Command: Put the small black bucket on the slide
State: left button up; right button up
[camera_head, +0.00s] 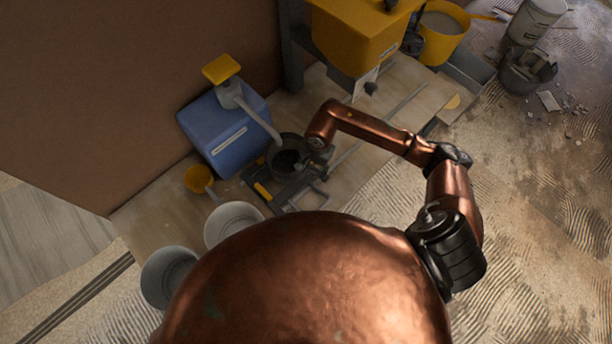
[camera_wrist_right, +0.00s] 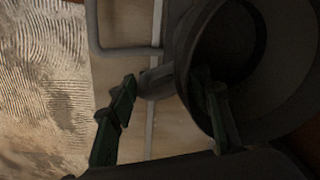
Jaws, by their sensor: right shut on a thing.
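The small black bucket (camera_head: 285,143) is in front of the blue container in the head view. It fills the right side of the wrist view (camera_wrist_right: 292,112), its round opening towards the camera. My right gripper (camera_wrist_right: 165,80) is shut on the bucket's wall, one finger inside the opening and one outside. In the head view the right gripper (camera_head: 316,150) is at the bucket's right side. A dark metal frame with thin rails, apparently the slide (camera_head: 310,197), lies just below the bucket in the picture. I cannot tell whether they touch. My left gripper is not in view.
Rubble and buckets lie far right.

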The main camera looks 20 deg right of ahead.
notch_tip(320, 180, down, 6)
jog(key=a, duration=0.2)
jog(key=shift+a, duration=0.15)
jog(key=shift+w+r, duration=0.1)
jog(key=o, duration=1.5)
jog(key=r, duration=1.2)
jog(key=shift+s+d, duration=0.25)
jog(key=shift+s, duration=0.15)
